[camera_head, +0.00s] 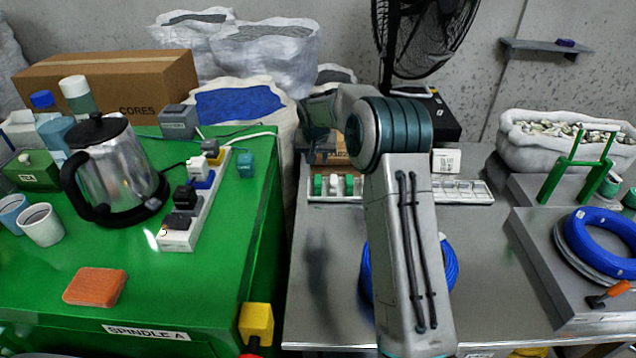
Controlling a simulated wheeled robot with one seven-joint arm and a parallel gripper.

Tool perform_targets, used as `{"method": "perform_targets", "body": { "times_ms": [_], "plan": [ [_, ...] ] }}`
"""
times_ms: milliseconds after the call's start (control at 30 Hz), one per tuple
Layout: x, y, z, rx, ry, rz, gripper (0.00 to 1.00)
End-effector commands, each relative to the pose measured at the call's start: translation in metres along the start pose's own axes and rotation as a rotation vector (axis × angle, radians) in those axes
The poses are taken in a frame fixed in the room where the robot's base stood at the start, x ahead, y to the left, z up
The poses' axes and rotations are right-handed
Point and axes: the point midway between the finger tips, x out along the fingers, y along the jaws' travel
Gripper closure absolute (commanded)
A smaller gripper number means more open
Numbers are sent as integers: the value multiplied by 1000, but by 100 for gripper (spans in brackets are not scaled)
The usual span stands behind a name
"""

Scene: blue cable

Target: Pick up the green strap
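My arm reaches up and away over the grey metal table, and its far end bends to the left. My gripper (316,138) is small and dark there, above the back of the table, near a shallow white tray (467,196). Its fingers are not clear, so I cannot tell whether it is open or holds anything. In the tray's left part stand small green and white pieces; one green piece (318,184) is at the left end. I cannot tell whether it is the green strap. No other clear strap shows. My arm hides the tray's middle.
A coil of blue cable (449,266) lies partly behind my arm. At right are a green frame (577,165), another blue coil (603,238) and an orange-handled tool (609,293). The green bench (226,262) at left holds a kettle (112,170) and a power strip (197,205). The table's front left is clear.

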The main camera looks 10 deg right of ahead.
Motion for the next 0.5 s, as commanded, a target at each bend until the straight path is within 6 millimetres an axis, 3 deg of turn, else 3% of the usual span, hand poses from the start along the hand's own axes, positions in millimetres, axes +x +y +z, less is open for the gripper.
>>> {"method": "perform_targets", "body": {
  "times_ms": [500],
  "plan": [
    [79,1,-1,4,-2,0,67]
  ]
}}
